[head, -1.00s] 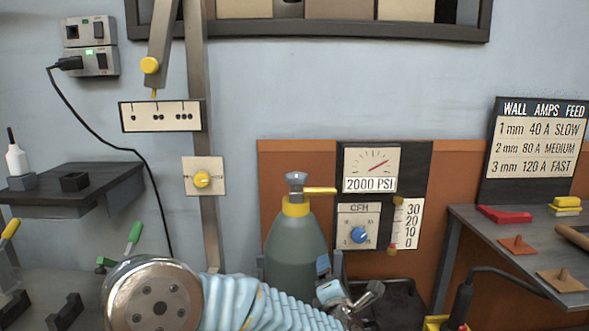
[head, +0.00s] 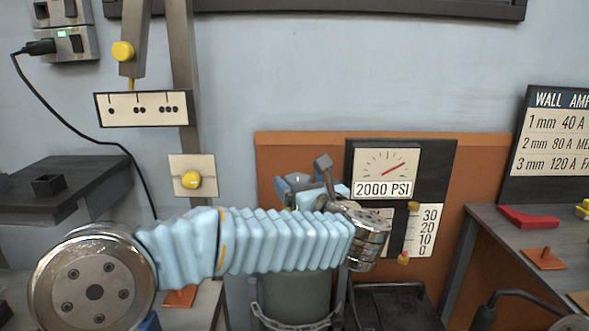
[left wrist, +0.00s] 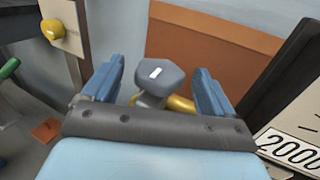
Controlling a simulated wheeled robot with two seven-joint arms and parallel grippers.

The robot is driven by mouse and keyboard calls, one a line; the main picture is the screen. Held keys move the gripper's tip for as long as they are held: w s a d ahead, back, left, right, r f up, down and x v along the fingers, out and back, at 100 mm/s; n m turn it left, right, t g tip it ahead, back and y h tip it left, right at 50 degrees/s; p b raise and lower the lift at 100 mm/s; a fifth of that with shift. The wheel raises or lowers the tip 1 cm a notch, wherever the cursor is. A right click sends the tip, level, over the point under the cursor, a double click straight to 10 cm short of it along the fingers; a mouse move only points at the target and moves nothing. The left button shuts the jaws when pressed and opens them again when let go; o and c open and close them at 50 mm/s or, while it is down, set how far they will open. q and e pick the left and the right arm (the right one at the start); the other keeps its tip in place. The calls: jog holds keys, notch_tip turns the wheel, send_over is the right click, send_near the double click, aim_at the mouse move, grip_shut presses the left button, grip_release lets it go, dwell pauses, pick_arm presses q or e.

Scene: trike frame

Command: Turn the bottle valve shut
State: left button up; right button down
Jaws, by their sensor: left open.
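The bottle valve is a grey knob with a white mark on top, between my finger pads in the left wrist view (left wrist: 161,76). A yellow outlet (left wrist: 181,103) sticks out beside it. My left gripper (left wrist: 157,88) is open, with a blue finger on each side of the knob and a visible gap to each. In the head view the knob (head: 297,179) shows just above my left arm, which hides the bottle's shoulder. The grey-green bottle (head: 294,296) stands upright below. The pressure gauge (head: 386,172) reads 2000 PSI. My right gripper is not in view.
The gauge panel (head: 438,165) stands close to the right of the valve. A post with a yellow knob (head: 191,180) is to the left. A dark shelf (head: 95,190) is at the left and a side table (head: 490,232) at the right.

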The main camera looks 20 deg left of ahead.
aim_at(293, 174)
pick_arm(q)
jog(key=x, duration=0.4)
jog(key=shift+p, duration=0.4)
